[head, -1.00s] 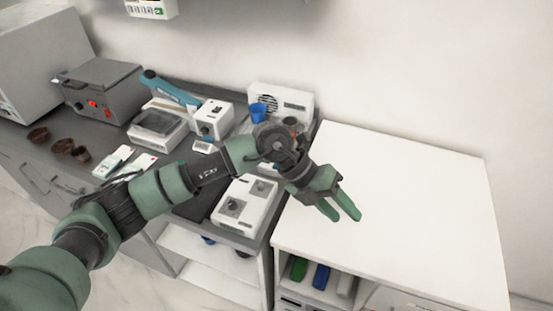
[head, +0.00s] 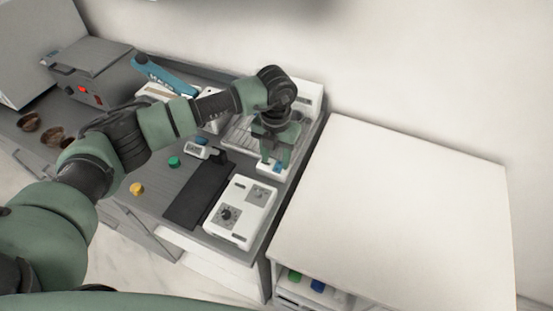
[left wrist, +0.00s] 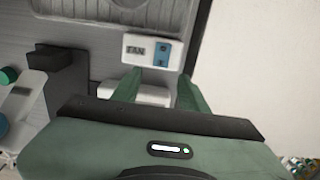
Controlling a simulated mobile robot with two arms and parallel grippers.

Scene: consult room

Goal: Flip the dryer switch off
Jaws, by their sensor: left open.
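The dryer's white switch box (head: 274,168), with a blue switch, sits at the front of the dryer's ribbed tray (head: 240,132). In the left wrist view the box is marked FAN and its blue rocker switch (left wrist: 162,53) is at its right end. I cannot tell the switch's position. The dryer's white fan housing (head: 308,95) stands behind, partly hidden by my arm. My left gripper (head: 273,158) points down over the switch box, open and empty. In the left wrist view its fingertips (left wrist: 157,82) are just below the box, apart from each other. My right gripper is out of view.
A white device with knobs (head: 240,212) and a dark mat (head: 198,194) lie in front of the dryer. A green cap (head: 174,162) and a yellow cap (head: 137,188) are on the counter. The white cabinet top (head: 400,215) at right is clear.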

